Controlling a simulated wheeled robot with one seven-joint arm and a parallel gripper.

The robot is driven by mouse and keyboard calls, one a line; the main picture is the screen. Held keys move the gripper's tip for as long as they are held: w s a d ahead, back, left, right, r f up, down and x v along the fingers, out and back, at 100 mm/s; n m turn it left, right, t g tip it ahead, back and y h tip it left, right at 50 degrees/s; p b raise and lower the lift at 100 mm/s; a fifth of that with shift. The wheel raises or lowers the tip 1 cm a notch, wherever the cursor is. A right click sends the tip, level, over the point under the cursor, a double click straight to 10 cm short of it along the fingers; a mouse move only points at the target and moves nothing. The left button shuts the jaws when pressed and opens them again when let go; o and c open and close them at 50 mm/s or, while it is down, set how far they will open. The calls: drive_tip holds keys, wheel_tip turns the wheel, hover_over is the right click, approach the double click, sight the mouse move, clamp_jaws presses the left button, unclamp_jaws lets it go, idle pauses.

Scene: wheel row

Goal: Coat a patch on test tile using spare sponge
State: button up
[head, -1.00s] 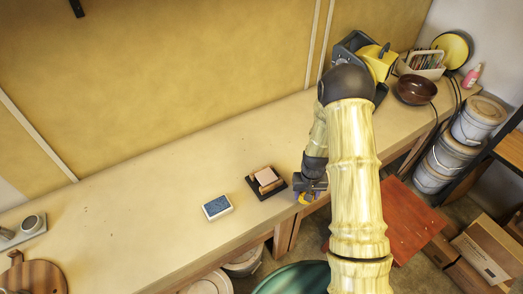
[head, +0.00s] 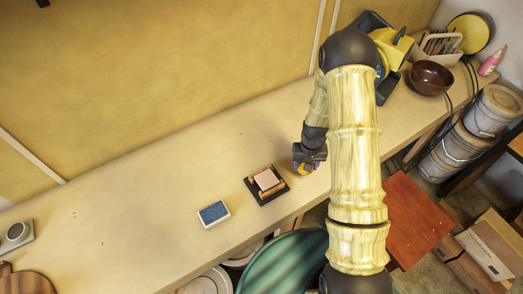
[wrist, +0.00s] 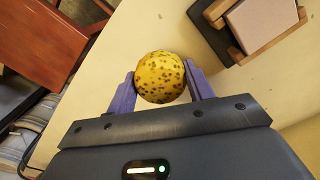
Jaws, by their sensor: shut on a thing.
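My gripper (wrist: 160,82) is shut on a round yellow sponge with dark speckles (wrist: 160,77), its purple fingers on either side of it. In the head view my gripper (head: 306,165) is above the bench near its front edge, just right of the test tile; only a little of the sponge shows there. The test tile (head: 267,179) is a pale pink square in a dark holder with wooden strips. It also shows at the upper right of the wrist view (wrist: 262,18), apart from the sponge. The tile face looks plain pink.
A white-rimmed blue pad (head: 213,214) lies on the bench left of the tile. A brown bowl (head: 432,78) and a white caddy (head: 440,45) stand at the far right. A red-brown stool (head: 412,220) is below the front edge. The bench's left part is mostly clear.

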drive_tip(key=shift+a, duration=0.1)
drive_tip(key=a+r+n, duration=0.2)
drive_tip(key=a+r, duration=0.1)
drive_tip(key=a, duration=0.4)
drive_tip(key=a+r+n, duration=0.1)
drive_tip(key=a+r, duration=0.2)
drive_tip(key=a, duration=0.5)
drive_tip(key=shift+a+n, duration=0.3)
drive_tip(key=shift+n, duration=0.1)
drive_tip(key=shift+f, duration=0.1)
